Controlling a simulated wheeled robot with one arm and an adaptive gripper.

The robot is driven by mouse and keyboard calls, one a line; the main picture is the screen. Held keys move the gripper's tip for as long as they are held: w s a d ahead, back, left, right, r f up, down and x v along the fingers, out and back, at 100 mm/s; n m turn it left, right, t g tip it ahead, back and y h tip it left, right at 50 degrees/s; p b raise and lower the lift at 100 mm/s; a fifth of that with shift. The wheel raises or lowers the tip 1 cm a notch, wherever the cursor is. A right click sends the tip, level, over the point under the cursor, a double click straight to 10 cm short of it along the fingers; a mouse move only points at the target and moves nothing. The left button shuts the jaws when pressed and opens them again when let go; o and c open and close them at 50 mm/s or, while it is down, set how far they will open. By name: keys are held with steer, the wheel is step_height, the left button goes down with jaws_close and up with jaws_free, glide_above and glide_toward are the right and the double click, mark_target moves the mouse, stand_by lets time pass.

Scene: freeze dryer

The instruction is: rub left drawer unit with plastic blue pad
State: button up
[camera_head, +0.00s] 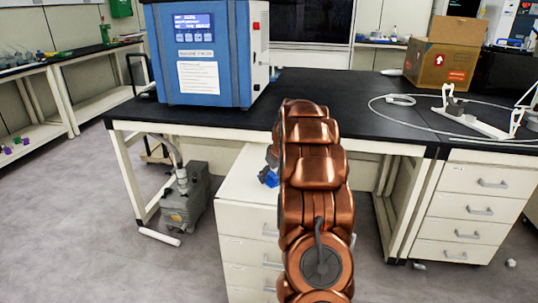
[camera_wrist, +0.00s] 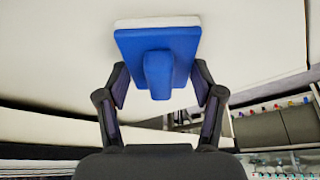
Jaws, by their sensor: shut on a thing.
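The blue plastic pad (camera_wrist: 185,42) has a blue back with a raised blue handle and a white face. My gripper (camera_wrist: 158,88) is shut on its handle in the wrist view. The pad's white face is against or very close to a pale surface; I cannot tell if it touches. In the head view a small part of the blue pad (camera_head: 268,177) shows beside my copper-coloured arm, over the left drawer unit's (camera_head: 240,190) white top. The arm hides most of my gripper there and part of the unit, which stands under the black bench.
The black bench (camera_head: 330,110) overhangs behind the drawer unit. A blue freeze dryer (camera_head: 205,55) and a cardboard box (camera_head: 441,50) stand on it. A grey pump (camera_head: 186,198) sits on the floor at left. Another drawer unit (camera_head: 474,209) stands at right.

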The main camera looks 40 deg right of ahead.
step_height(320, 180, up, 3)
steer(key=shift+s+d, duration=0.15)
step_height(320, 180, up, 2)
steer(key=shift+r+p, duration=0.1)
steer(key=shift+p, duration=0.5)
steer(key=shift+r+p, duration=0.5)
steer(key=shift+r, duration=1)
